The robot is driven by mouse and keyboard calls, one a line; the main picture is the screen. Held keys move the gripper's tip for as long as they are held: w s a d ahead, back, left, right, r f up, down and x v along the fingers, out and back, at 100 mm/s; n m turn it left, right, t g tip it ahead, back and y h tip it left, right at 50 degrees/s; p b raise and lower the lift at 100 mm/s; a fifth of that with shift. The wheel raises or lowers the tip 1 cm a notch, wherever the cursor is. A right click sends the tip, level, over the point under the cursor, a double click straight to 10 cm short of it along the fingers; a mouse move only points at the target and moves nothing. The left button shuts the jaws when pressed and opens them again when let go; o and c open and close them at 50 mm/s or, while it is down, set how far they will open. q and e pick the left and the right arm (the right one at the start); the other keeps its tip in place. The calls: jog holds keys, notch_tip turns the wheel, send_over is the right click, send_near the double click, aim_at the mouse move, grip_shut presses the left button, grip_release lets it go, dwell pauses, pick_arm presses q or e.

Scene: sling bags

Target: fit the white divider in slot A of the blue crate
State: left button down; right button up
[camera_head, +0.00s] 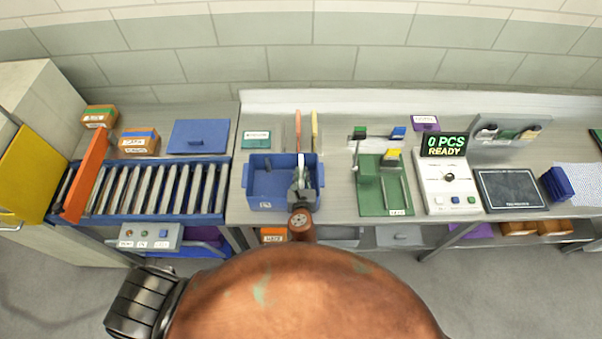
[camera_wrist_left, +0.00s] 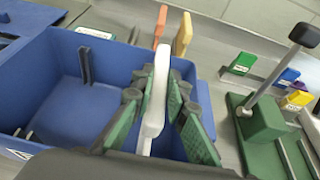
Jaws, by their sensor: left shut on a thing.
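The blue crate (camera_head: 251,182) stands open on the workbench, and its wall fills much of the left wrist view (camera_wrist_left: 35,75). My left gripper (camera_head: 301,182) reaches into the right part of the crate. Its green-padded fingers (camera_wrist_left: 160,95) are shut on the white divider (camera_wrist_left: 157,75), which stands upright and edge-on between them. Dark slot ribs (camera_wrist_left: 85,65) show on the crate's inner wall left of the divider. The divider's lower edge and the slot below it are hidden by the fingers. I cannot read a slot letter. My right gripper is not in view.
An orange panel (camera_head: 298,124) and a yellow panel (camera_head: 314,124) stand behind the crate. A green fixture (camera_head: 370,200) with a black-knobbed lever stands close on the right. A roller conveyor (camera_head: 150,190) lies to the left. Bare bench (camera_head: 335,200) separates crate and fixture.

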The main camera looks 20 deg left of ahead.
pick_arm(q)
jog(key=shift+f+b, duration=0.3)
jog(key=shift+f, duration=0.25)
jog(key=shift+f+b, duration=0.6)
jog(key=shift+f, duration=0.4)
jog(key=c, duration=1.8)
grip_release()
jog(key=v, duration=1.2)
jog(key=shift+a+f, duration=0.1)
